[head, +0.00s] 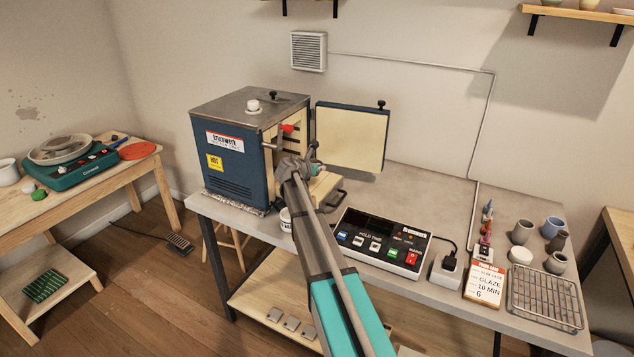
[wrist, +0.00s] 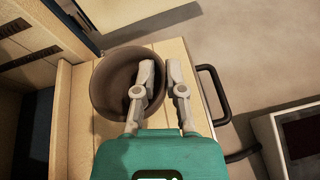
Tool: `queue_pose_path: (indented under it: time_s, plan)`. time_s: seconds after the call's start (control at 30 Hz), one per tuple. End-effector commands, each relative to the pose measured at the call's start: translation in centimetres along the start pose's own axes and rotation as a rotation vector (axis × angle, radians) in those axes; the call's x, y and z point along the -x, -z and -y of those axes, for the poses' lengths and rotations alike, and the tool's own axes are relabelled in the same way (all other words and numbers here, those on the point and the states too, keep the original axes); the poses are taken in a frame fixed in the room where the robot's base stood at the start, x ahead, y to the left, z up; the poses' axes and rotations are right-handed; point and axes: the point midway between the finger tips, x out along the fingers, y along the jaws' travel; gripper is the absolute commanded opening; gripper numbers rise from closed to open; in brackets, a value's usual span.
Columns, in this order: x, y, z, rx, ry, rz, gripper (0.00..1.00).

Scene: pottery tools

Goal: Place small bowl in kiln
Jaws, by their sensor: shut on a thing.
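The small bowl (wrist: 102,88), dark brown and round, shows from above in the wrist view. My gripper (wrist: 160,75) is shut on its right wall, one finger inside the rim and one outside. The bowl is over a pale slatted shelf (wrist: 190,60) with a black handle; I cannot tell if it touches it. The blue kiln (head: 235,160) stands on the grey table in the head view, its pale-lined door (head: 350,138) open to the right. My gripper (head: 296,168) is in front of the kiln's opening, and the bowl cannot be made out there.
A control box (head: 382,240) with coloured buttons stands right of my arm. A wire rack (head: 545,297), several cups and a card (head: 485,284) are at the table's right. A white container (head: 286,220) stands below the kiln front. The table behind the control box is clear.

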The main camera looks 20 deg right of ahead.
Motion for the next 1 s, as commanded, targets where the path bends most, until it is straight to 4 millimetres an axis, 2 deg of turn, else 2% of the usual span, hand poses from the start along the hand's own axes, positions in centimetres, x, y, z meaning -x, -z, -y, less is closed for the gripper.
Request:
queue_pose_path:
  time_s: [0.47, 0.67, 1.0]
  plan:
    - [-0.2, 0.3, -0.2, 0.000, -0.001, 0.000, 0.00]
    - [-1.1, 1.3, -0.9, 0.000, -0.001, 0.000, 0.00]
    - [-1.9, 3.7, -0.5, 0.000, -0.001, 0.000, 0.00]
